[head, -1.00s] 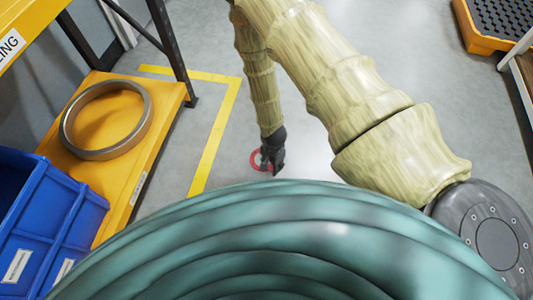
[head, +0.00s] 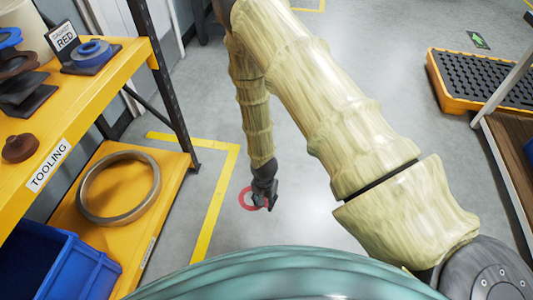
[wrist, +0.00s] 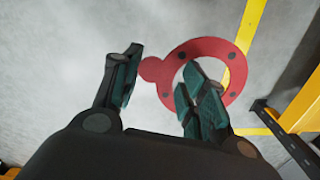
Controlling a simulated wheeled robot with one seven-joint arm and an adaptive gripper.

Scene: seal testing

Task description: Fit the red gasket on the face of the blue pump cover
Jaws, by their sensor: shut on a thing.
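The red gasket (head: 246,199) is a flat ring with small holes and a side tab. In the wrist view, the gasket (wrist: 205,46) has its left rim and tab in the gap between my fingers, the right finger crossing its opening. My gripper (head: 268,204) is shut on it, low over the grey floor; the contact itself is not clear in the wrist view (wrist: 162,60). A round blue part with a raised centre, seemingly the pump cover (head: 93,50), sits on a dark base on the upper yellow shelf, by a sign reading RED. Its face is bare.
The yellow rack (head: 118,72) marked TOOLING stands at left with a dark post (head: 165,90). Brown and dark parts (head: 20,148) sit on it. A metal ring (head: 82,205) lies on its lower shelf; a blue bin (head: 45,265) is in front. The middle floor is clear.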

